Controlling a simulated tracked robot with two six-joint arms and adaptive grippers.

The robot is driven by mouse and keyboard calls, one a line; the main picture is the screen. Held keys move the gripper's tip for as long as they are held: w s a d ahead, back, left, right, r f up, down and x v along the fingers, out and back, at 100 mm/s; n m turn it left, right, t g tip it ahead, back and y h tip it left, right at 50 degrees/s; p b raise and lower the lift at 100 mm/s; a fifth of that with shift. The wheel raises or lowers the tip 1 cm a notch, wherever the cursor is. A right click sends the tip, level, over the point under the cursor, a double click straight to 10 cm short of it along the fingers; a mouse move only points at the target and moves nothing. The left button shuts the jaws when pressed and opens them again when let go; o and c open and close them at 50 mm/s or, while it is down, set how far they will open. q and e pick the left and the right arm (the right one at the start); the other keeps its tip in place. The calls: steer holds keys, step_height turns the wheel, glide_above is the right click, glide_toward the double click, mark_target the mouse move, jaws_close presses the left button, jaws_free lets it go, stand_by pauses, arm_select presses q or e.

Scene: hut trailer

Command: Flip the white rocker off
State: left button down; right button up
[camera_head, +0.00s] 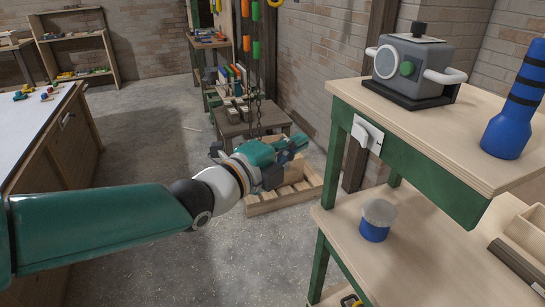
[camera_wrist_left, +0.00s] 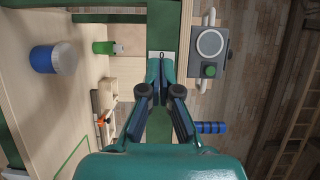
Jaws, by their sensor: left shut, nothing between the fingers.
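The white rocker (camera_head: 367,135) sits on a white plate on the green apron under the upper bench top, in the head view. My left gripper (camera_head: 297,143) is to the left of it with a clear gap, fingers pointing towards the bench. In the left wrist view the gripper (camera_wrist_left: 160,70) is shut and empty. The white rocker plate (camera_wrist_left: 160,53) shows just beyond the fingertips there, partly hidden by them. Its tilt is too small to tell. My right gripper is in neither view.
A grey device (camera_head: 428,68) with white handles and a blue bottle (camera_head: 516,105) stand on the upper top. A blue jar (camera_head: 375,228) with a pale lid stands on the lower shelf. A wooden pallet box (camera_head: 290,195) lies on the floor beyond the gripper.

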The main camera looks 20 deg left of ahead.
arm_select(q)
steer(key=shift+s+a, duration=1.45)
steer(key=shift+s, duration=0.15)
